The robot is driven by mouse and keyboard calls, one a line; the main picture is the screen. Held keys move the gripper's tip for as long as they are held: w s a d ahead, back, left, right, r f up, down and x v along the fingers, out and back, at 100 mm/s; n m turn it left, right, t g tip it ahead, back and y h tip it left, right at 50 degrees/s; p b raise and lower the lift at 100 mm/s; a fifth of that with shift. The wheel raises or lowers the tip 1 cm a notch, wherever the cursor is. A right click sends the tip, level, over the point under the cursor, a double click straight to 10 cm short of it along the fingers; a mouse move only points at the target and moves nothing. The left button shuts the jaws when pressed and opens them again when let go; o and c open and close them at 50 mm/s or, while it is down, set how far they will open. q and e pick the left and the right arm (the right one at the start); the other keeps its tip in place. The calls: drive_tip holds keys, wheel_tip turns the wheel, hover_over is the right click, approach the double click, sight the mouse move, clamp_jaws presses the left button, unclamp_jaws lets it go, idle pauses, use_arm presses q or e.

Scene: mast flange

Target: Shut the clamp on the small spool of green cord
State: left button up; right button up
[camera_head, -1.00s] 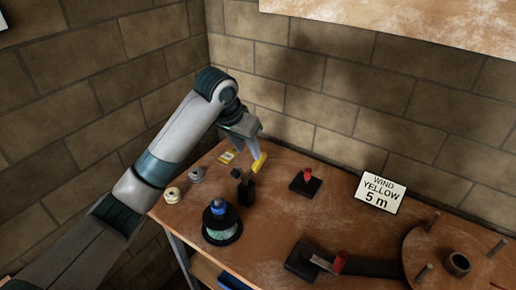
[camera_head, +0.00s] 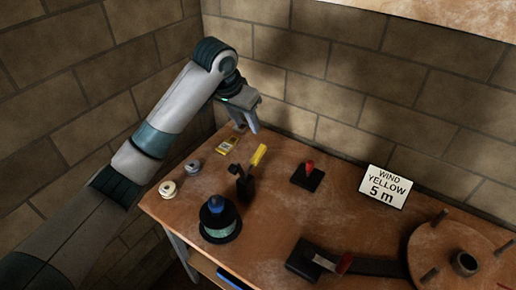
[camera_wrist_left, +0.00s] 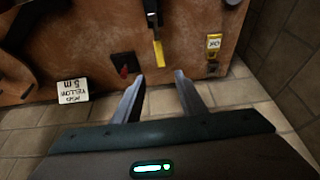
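The small spool of green cord (camera_head: 220,229) stands on the bench, dark, with a blue knob on top. Beside it, behind and to its right, is a black clamp (camera_head: 245,190) with a yellow handle (camera_head: 259,155) sticking up and back at a slant. I cannot tell whether the clamp touches the spool. My left gripper (camera_head: 248,128) is open and empty, above and behind the handle, apart from it. In the left wrist view the yellow handle (camera_wrist_left: 158,53) lies just beyond the gap between the open fingertips (camera_wrist_left: 159,76). My right gripper is not in view.
A sign (camera_head: 386,187) reads "WIND YELLOW 5 m". A round wooden disc (camera_head: 435,256) with pegs is far right.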

sight(259, 151)
use_arm(q)
drive_tip(key=p+x, duration=0.5)
drive_tip(key=x, duration=1)
drive_tip(key=shift+p+x, duration=0.35)
drive_tip(key=shift+x, duration=0.6)
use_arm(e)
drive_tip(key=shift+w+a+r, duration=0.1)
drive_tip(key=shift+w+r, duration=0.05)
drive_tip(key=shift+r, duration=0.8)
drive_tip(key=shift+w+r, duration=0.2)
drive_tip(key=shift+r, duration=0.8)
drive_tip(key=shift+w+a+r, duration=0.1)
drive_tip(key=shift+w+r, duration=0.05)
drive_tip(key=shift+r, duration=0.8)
use_arm(q)
clamp_jaws()
